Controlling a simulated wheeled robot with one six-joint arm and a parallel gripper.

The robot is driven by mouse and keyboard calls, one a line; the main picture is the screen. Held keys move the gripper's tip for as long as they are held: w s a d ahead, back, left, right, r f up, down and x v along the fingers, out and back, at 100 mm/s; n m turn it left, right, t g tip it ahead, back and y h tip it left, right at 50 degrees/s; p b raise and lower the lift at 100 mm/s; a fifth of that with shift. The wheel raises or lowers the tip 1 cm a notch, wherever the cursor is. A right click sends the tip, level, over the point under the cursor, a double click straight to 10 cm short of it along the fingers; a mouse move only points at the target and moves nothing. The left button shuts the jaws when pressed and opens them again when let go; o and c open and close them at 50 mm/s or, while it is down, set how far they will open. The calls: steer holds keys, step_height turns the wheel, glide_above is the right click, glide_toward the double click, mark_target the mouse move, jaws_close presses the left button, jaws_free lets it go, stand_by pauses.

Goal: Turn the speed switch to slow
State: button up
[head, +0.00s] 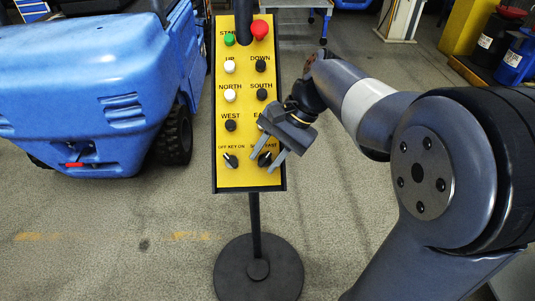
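A yellow control panel (245,110) stands upright on a black post with a round base. My gripper (262,163) is in front of the panel's lower right, pointing down-left. Its two grey fingers are apart, one on each side of the speed switch in the picture. I cannot tell whether they touch it. The knob's exact pointing direction is hard to make out.
A similar key switch (230,160) sits just left of the speed switch. Several buttons and a red emergency stop (260,29) are above. A blue machine (90,85) stands at the left. A blue drum (515,60) is at the far right. The floor around the base (285,280) is clear.

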jaws_close()
steer(key=shift+r+p, duration=0.15)
steer(key=shift+p, duration=0.15)
steer(key=shift+a+r+n+g+h+p, duration=0.15)
steer(key=shift+n+g+h+p, duration=0.25)
steer(key=shift+n+h+p, duration=0.6)
steer(key=n+h+p, duration=0.1)
steer(key=p, duration=0.2)
steer(key=shift+g, duration=0.3)
steer(key=n+h+p, duration=0.2)
steer(key=h+p, duration=0.1)
steer(key=n+h+p, duration=0.1)
steer(key=n, duration=0.1)
steer(key=shift+w+a+h+p, duration=0.1)
steer(key=shift+a+h+p, duration=0.2)
steer(key=shift+h, duration=0.1)
steer(key=n+h, duration=0.1)
steer(key=n+h+p, duration=0.1)
steer(key=n+h, duration=0.1)
steer(key=n+t+h, duration=0.1)
steer(key=shift+a+f+p, duration=0.2)
steer(key=shift+f+p, duration=0.05)
steer(key=shift+p, duration=0.1)
steer(key=shift+n+h, duration=0.3)
steer(key=shift+n, duration=0.1)
